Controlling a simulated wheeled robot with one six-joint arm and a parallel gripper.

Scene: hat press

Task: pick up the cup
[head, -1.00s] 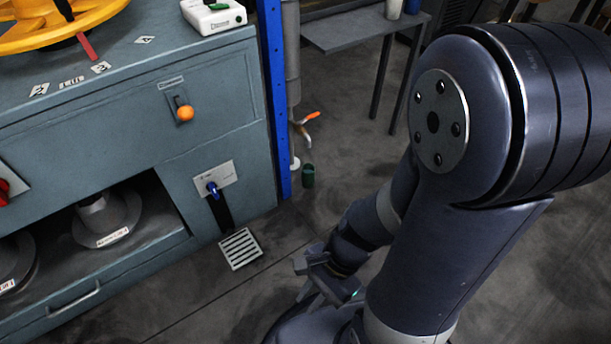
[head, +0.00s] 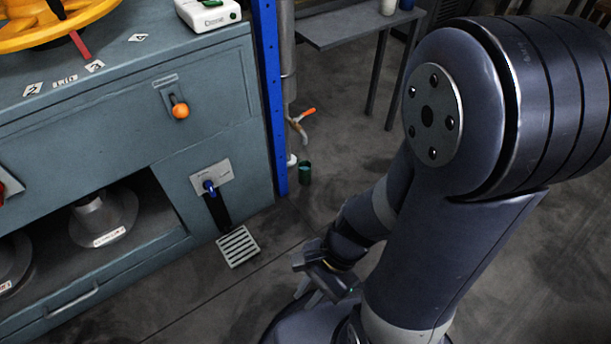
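A small dark green cup (head: 304,174) stands upright on the floor, at the foot of the blue post and below a pipe tap. My gripper (head: 303,278) is low in the picture, below the cup and clearly apart from it. It is partly hidden by its own links, and its finger gap does not show clearly. Nothing shows held in it. A pale cup-like container (head: 389,6) and a blue one (head: 407,3) sit on a grey side table, cut off by the top edge.
The blue-grey press cabinet (head: 130,110) fills the left. The blue post (head: 269,100) and tap (head: 298,124) with an orange handle stand close to the cup. A slatted pedal (head: 238,246) sticks out at floor level. The grey side table (head: 350,30) is behind. Floor right of the cup is clear.

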